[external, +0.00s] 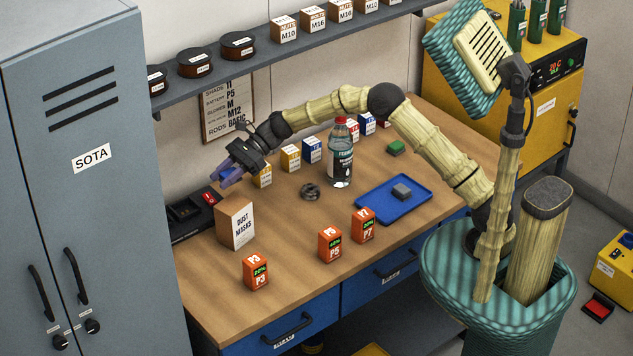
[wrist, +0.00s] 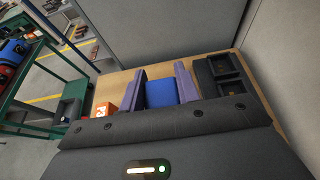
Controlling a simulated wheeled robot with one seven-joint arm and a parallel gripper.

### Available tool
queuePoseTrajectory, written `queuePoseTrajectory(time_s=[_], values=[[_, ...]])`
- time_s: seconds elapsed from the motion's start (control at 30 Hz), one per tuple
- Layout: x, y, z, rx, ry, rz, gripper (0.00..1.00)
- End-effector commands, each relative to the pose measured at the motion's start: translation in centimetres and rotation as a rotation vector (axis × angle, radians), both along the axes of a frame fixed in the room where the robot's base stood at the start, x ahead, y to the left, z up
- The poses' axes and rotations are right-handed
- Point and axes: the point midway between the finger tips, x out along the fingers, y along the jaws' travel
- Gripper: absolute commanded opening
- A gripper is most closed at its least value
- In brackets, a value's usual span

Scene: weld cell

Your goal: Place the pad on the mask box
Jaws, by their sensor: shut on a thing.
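The mask box (external: 236,223) is a cardboard box with a white "DUST MASKS" label, upright at the left end of the bench. My gripper (external: 228,172) is above it, with a visible gap between them. In the wrist view, the purple fingers of my gripper (wrist: 160,90) are shut on a blue pad (wrist: 161,94), one finger on each side. In the external view the pad is hard to tell from the fingers. The mask box cannot be made out in the wrist view.
A black charger (external: 193,214) lies behind the mask box. Orange batteries (external: 256,272) stand along the front. A clear bottle (external: 340,155), a dark tape roll (external: 310,191), a green block (external: 396,147) and a blue tray (external: 420,191) with a grey block are farther right.

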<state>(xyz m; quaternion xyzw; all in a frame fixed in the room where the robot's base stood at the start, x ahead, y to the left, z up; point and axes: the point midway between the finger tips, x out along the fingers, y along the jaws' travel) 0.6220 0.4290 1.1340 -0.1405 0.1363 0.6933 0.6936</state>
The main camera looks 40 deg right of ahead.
Motion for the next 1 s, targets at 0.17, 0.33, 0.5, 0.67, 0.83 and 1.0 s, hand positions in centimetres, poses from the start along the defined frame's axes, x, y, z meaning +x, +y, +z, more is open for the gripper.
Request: queuePoseTrajectory(time_s=[0.17, 0.33, 0.5, 0.67, 0.83, 1.0], values=[[0.0, 0.0, -3.1, 0.0, 0.005, 0.0, 0.11], [0.0, 0.0, -4.0, 0.001, 0.0, 0.0, 0.11], [0.0, 0.0, -4.0, 0.001, 0.0, 0.0, 0.11], [0.0, 0.0, -5.0, 0.0, 0.003, 0.0, 0.11], [0.0, 0.0, -7.2, 0.0, 0.002, -0.001, 0.11], [0.0, 0.0, -7.7, 0.0, 0.0, -0.001, 0.11]])
